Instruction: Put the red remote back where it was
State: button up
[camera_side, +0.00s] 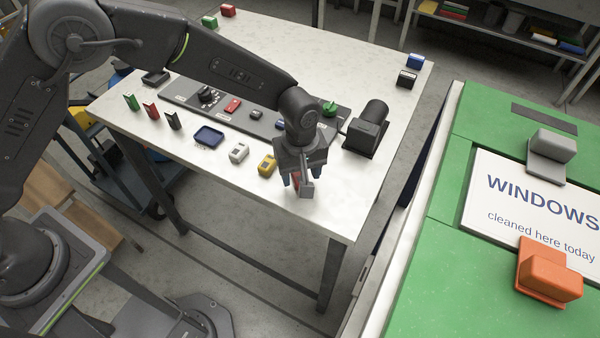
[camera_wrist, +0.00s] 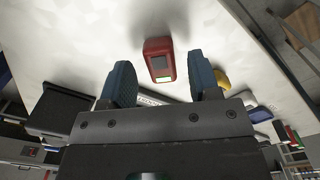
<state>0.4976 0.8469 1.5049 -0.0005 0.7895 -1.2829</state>
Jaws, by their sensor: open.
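The red remote (camera_wrist: 159,58) has a pale greenish screen and lies on the white table in the wrist view, ahead of and between the two blue fingertips. My gripper (camera_side: 299,184) points down near the table's front right edge, and it also shows in the wrist view (camera_wrist: 162,80). Its fingers are apart, with a gap on each side of the remote. In the side view, the fingers mostly hide the remote; only a bit of red shows between them. A yellow remote (camera_side: 267,165) and a white remote (camera_side: 239,152) lie to the left of my gripper.
A dark panel (camera_side: 185,96) with a red block (camera_side: 232,106) runs behind the remotes. A blue tray (camera_side: 209,136) lies left of the white remote. A black machine (camera_side: 366,130) stands right of my gripper. The table's front edge is close.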

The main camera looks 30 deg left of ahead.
aim_at(300, 177)
notch_tip(300, 177, up, 11)
dwell(0.3)
jog(key=shift+r, duration=0.1)
jog(key=s+a+r+m+t, duration=0.2)
jog(key=s+a+r+m, duration=0.3)
jog(key=a+r, duration=0.8)
jog(key=s+a+m+t, duration=0.1)
jog(key=s+a+m, duration=0.1)
jog(key=s+a, duration=0.3)
jog(key=s+a+r+m+t, duration=0.1)
jog(key=s+a, duration=0.4)
jog(key=s, duration=0.6)
jog(key=shift+s+a+r+m+t, duration=0.3)
jog(key=shift+s+m+t, duration=0.15)
jog(key=shift+t, duration=0.35)
